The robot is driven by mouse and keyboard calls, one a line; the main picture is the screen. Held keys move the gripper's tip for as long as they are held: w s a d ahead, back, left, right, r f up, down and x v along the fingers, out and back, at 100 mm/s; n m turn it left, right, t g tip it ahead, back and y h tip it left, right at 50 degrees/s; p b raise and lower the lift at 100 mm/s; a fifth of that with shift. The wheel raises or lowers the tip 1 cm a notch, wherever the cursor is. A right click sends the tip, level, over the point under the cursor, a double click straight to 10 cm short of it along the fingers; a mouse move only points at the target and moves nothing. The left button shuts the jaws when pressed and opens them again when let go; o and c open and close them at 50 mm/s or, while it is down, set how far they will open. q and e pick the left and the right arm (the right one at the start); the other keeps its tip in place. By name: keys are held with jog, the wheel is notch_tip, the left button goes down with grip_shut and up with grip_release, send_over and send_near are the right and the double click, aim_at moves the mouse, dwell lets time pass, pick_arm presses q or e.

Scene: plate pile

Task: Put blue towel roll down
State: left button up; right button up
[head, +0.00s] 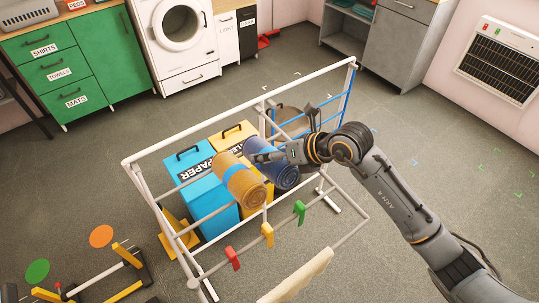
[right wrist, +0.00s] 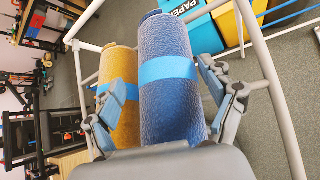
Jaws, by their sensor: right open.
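The blue towel roll (head: 285,178) lies on the white rack beside a tan towel roll (head: 240,186). In the right wrist view, the blue roll (right wrist: 166,75) has a light blue band and fills the middle, with the tan roll (right wrist: 118,80) just left of it. My right gripper (head: 262,157) is over the blue roll and hides part of it. Its fingers (right wrist: 160,100) are open, one on each side of the blue roll; I cannot tell whether they touch it. My left gripper is not in view.
The white rack frame (head: 235,113) surrounds the rolls. A blue paper bin (head: 205,195) and a yellow bin (head: 228,140) stand below. Red (head: 232,258), yellow (head: 267,234) and green (head: 299,212) clips hang on the front rail. The floor at right is mostly open.

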jog(key=b+v, duration=0.2)
jog(key=v, duration=0.9)
jog(key=shift+f, duration=0.15)
